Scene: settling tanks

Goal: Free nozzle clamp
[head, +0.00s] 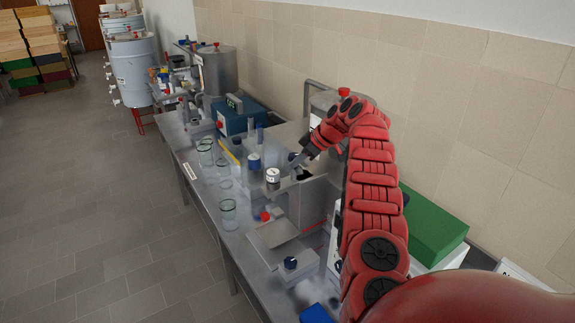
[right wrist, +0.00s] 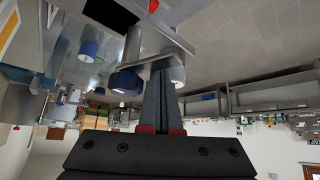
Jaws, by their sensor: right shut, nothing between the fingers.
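A steel filling machine (head: 312,200) stands on the bench, with blue, white and red knobs and caps around it. I cannot pick out the nozzle clamp for certain. My left gripper is not in view.
Glass jars (head: 229,212) stand along the bench's front edge. A white-capped container (head: 272,177) stands close by the gripper. A blue box (head: 236,118) is further back, and a green box (head: 432,225) lies right of my arm.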

